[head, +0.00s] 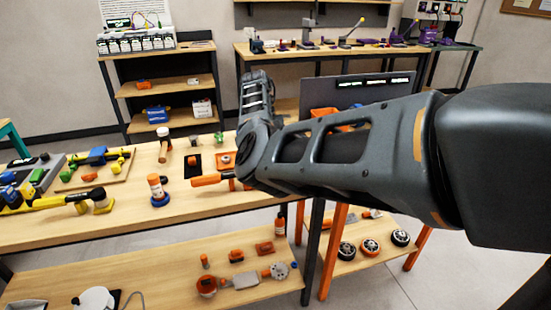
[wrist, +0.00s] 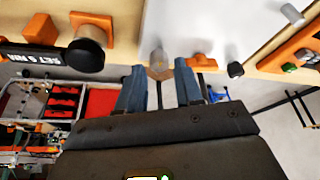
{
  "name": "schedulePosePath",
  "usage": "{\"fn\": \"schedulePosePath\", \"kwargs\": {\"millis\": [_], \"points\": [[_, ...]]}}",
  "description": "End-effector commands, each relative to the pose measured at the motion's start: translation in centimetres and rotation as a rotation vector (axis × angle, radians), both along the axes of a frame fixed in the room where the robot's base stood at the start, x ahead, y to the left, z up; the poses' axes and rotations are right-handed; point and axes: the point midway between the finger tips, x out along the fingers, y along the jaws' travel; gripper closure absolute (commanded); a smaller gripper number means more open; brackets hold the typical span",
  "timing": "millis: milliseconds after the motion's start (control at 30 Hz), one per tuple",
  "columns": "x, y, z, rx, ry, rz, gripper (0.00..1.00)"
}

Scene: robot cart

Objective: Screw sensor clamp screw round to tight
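In the wrist view, my gripper (wrist: 159,68) has its two blue-grey fingers apart. A small grey, rounded piece with a tan lower part (wrist: 157,62) shows at the gap between the fingertips. It may be the sensor clamp screw, but I cannot tell for sure, nor whether a finger touches it. A black round knob (wrist: 86,53) stands on an orange mount to the left of the fingers. In the head view, my arm crosses the right side and covers part of the bench; the fingers cannot be made out there.
In the wrist view, a pale panel (wrist: 205,28) lies beyond the fingertips, with a dark knob (wrist: 235,70) at right and an orange block (wrist: 41,29) at left. In the head view, the wooden bench (head: 105,225) carries several tools; a shelf (head: 160,90) stands behind.

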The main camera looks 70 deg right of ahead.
Motion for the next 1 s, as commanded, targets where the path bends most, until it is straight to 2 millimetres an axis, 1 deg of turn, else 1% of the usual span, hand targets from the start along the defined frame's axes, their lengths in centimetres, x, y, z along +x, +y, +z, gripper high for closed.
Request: {"fn": "schedulePosePath", "kwargs": {"millis": [33,200,300,400,1000], "points": [[0.5,-0.1,1.2,0.001,-0.004,0.001,0.65],[1.4,-0.6,3.6,0.002,-0.003,0.001,0.65],[1.8,-0.8,4.6,0.002,-0.002,0.0,0.65],[2.0,-0.9,5.2,0.001,0.0,0.0,0.65],[2.0,-0.9,5.4,0.001,0.001,0.0,0.65]]}}
